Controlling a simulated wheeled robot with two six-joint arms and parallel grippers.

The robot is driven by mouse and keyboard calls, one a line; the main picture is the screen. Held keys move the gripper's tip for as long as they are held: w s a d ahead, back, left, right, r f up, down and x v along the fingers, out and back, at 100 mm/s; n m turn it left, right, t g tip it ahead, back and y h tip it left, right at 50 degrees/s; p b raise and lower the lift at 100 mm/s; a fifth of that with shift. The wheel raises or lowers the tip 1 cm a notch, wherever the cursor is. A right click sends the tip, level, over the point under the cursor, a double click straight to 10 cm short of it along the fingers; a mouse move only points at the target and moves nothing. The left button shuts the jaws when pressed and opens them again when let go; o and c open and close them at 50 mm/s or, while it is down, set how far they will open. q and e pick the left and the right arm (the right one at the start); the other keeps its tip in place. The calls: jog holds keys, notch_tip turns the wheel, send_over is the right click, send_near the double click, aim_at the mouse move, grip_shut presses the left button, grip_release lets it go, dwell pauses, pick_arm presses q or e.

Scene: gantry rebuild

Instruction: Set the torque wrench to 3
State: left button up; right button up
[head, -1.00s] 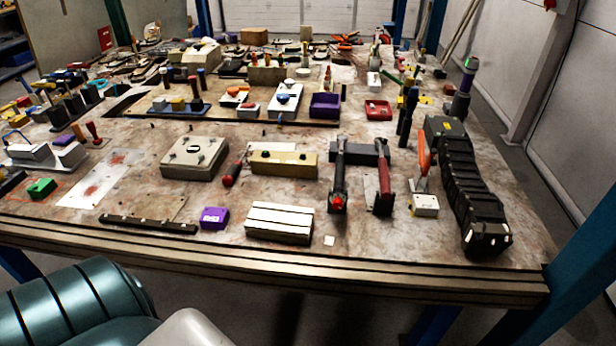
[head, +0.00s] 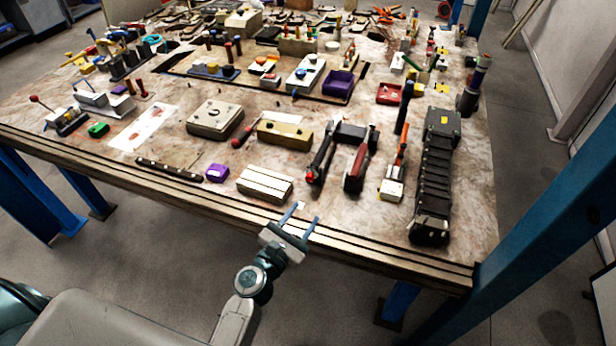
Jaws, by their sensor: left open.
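Two long-handled tools lie side by side near the front of the workbench, their far ends at a black block (head: 350,133). One is a black-handled tool (head: 319,163) with a red end, the other a red-handled tool (head: 357,168). Either may be the torque wrench; I cannot tell which, and no scale is readable. My left gripper (head: 304,213) is open and empty at the bench's front edge, its two blue fingers pointing toward the tools. It is apart from both, nearer the camera. My right gripper is not in view.
A white slatted block (head: 265,184) and a purple box (head: 217,173) sit left of the tools. An orange-handled tool (head: 402,143) and a long black ribbed object (head: 433,180) stand to the right. The bench's front rail (head: 370,248) runs below; a blue post (head: 545,230) is at right.

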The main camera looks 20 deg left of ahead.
aim_at(309, 180)
pick_arm(q)
jog(key=w+a+f+n+y, duration=0.1)
jog(key=n, duration=0.1)
jog(key=a+n+y, duration=0.1)
jog(key=n, duration=0.2)
jog(key=w+a+f+n+y, duration=0.1)
jog(key=n, duration=0.2)
jog(key=shift+w+f+y, duration=0.3)
jog(key=shift+f+y, duration=0.05)
jog(key=shift+y, duration=0.05)
jog(key=shift+w+f+n, duration=0.15)
jog(key=shift+w+n, duration=0.05)
jog(key=shift+n, duration=0.3)
jog(key=shift+w, duration=0.3)
jog(key=w, duration=0.8)
jog(key=shift+w+d+f, duration=0.1)
jog(key=shift+w, duration=0.75)
jog(key=c, duration=0.8)
jog(key=shift+c, duration=0.6)
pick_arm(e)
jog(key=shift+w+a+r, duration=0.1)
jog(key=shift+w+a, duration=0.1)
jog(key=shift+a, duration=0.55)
